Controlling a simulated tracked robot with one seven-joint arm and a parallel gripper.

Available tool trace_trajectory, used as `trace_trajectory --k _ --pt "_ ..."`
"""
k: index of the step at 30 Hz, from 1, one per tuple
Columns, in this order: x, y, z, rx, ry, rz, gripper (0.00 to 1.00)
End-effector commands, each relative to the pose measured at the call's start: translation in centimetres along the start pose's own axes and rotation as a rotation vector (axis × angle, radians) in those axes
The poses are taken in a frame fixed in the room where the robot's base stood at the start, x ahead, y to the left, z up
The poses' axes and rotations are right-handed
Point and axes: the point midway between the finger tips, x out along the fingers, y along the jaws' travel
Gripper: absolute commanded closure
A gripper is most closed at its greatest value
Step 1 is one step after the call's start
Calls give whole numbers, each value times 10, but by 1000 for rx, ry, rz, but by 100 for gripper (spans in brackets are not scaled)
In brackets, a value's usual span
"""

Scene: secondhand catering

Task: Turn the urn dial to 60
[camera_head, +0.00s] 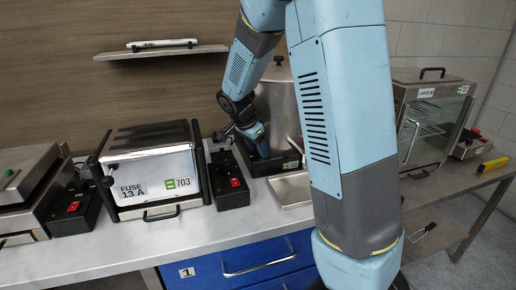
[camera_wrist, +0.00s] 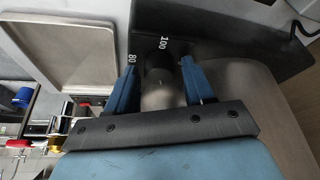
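The urn (camera_head: 275,100) is a large steel cylinder with a dark lid knob, standing on a black base behind my arm. In the wrist view its steel side (camera_wrist: 265,115) shows at the lower right. The black base (camera_wrist: 225,30) bears white marks "80" and "100". A dark round knob, apparently the dial (camera_wrist: 158,62), sits by these marks; its pointer and the 60 mark are not visible. My gripper (camera_head: 258,137) is at the urn's front. In the wrist view my gripper (camera_wrist: 160,80) has its blue fingers apart, either side of the dial, with gaps visible.
A shallow metal tray (camera_head: 291,190) lies just in front of the urn; it also shows in the wrist view (camera_wrist: 75,45). A toaster labelled 703 (camera_head: 155,175) and a black switch box (camera_head: 229,182) stand left of the urn. A glass-fronted cabinet (camera_head: 430,115) stands right.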

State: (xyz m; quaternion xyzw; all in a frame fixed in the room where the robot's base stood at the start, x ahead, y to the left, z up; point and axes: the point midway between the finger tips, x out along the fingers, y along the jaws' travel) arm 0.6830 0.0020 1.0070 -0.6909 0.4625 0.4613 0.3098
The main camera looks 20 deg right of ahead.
Motion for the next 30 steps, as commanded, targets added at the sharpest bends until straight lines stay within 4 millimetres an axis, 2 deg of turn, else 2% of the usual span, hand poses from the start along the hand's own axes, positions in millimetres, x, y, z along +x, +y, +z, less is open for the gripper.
trace_trajectory --k 9,14,30 --pt "0 0 0 0 0 1 41" --pt "-12 0 0 0 0 0 41" --pt "-110 0 0 0 0 -2 41"
